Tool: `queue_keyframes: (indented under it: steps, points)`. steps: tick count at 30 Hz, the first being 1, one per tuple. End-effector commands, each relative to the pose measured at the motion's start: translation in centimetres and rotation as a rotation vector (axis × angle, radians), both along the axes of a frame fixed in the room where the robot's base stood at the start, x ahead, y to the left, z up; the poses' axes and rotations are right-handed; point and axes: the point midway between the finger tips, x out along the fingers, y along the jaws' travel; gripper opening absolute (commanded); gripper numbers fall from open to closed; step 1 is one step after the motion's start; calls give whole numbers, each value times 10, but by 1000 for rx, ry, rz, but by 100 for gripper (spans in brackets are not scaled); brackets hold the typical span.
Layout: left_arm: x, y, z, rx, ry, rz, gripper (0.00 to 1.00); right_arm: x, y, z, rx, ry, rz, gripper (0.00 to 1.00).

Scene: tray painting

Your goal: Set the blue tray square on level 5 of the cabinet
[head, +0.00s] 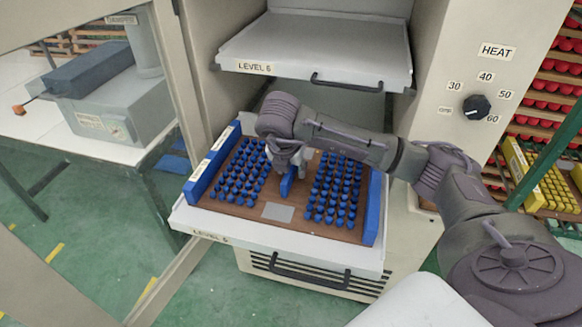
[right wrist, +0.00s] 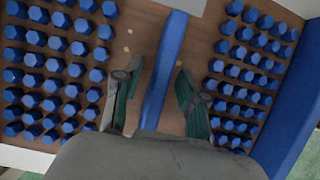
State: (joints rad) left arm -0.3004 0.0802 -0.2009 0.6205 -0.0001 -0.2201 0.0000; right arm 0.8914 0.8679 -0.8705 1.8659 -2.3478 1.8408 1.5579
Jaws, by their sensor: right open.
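The blue tray (head: 372,210) has blue side walls, a brown base and many blue hexagonal pegs in two blocks. My right gripper (head: 288,165) is over the middle of the tray. In the right wrist view its fingers (right wrist: 157,90) are open, one on each side of the bar, with gaps visible. My left gripper is not in view.
Another shelf (head: 320,45), labelled LEVEL 6, sticks out above the tray. A HEAT dial (head: 477,107) is on the cabinet's right panel. A table (head: 90,140) with a grey machine stands left. Racks of red items (head: 555,85) stand right.

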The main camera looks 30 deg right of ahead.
Motion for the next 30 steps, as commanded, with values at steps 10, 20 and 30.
queue_keyframes:
  steps: [10, 20, 30]
  points:
    - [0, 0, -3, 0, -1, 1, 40, -10, 15, 46, 1, -6, 2, 41]
    - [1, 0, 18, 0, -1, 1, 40, -25, 32, 104, -1, -5, 1, 41]
    - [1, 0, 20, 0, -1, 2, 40, -29, 36, 111, 0, 0, -1, 41]
